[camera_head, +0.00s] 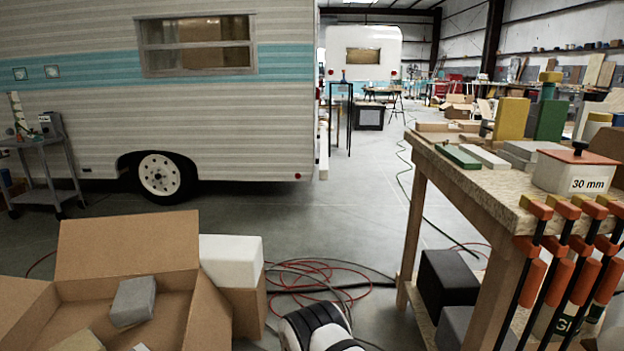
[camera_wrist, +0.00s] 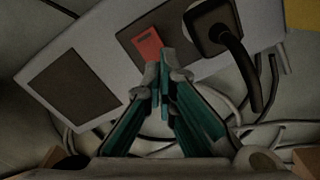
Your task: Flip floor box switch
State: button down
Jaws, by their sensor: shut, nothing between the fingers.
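In the wrist view a pale grey floor box (camera_wrist: 118,62) lies below my gripper. A red switch (camera_wrist: 148,44) sits in a dark recess on its top. My gripper (camera_wrist: 163,62) is shut and empty, its teal fingers together and the tips right by the lower edge of the red switch. I cannot tell whether they touch it. A black plug with a cable (camera_wrist: 212,25) is on the box just right of the switch. A dark rectangular panel (camera_wrist: 75,85) is on the box's left part. I cannot make out the box or my fingers in the head view.
Loose cables (camera_wrist: 230,100) lie around the box. In the head view, red hoses (camera_head: 310,275) cross the floor. An open cardboard box (camera_head: 125,240) stands at left, a workbench (camera_head: 475,180) with clamps at right.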

jog(key=shift+f+b, duration=0.65)
jog(key=shift+f, duration=0.1)
dwell(0.3)
jog(key=shift+r, duration=0.15)
jog(key=shift+r+p, duration=2.25)
jog(key=shift+r, duration=1.1)
